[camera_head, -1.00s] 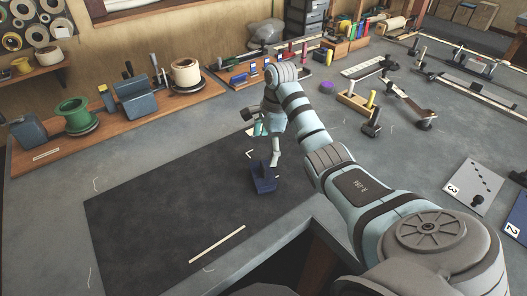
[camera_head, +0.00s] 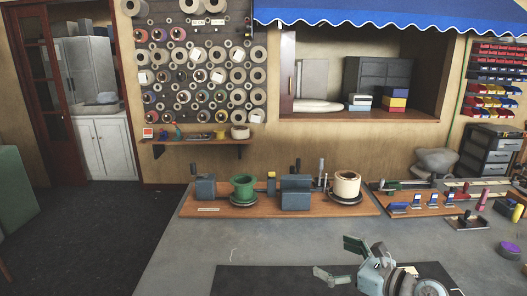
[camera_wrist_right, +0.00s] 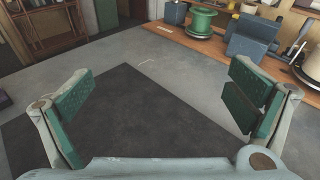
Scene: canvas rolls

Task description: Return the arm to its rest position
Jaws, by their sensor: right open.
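My right gripper (camera_head: 340,260) shows at the bottom of the head view, above the dark mat (camera_head: 240,282) on the grey worktable. Its two fingers with green pads are spread wide and nothing is between them. In the right wrist view the open right gripper (camera_wrist_right: 158,108) frames the dark mat (camera_wrist_right: 140,125) and bare table. Most of the right arm is below the head view's edge. My left gripper is not in either view.
A wooden board (camera_head: 220,206) along the table's back holds a green spool (camera_head: 243,188), a cream roll (camera_head: 346,186) and blue-grey blocks. Another board (camera_head: 410,207) with small tools stands to the right. The table's left part (camera_head: 185,255) is clear.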

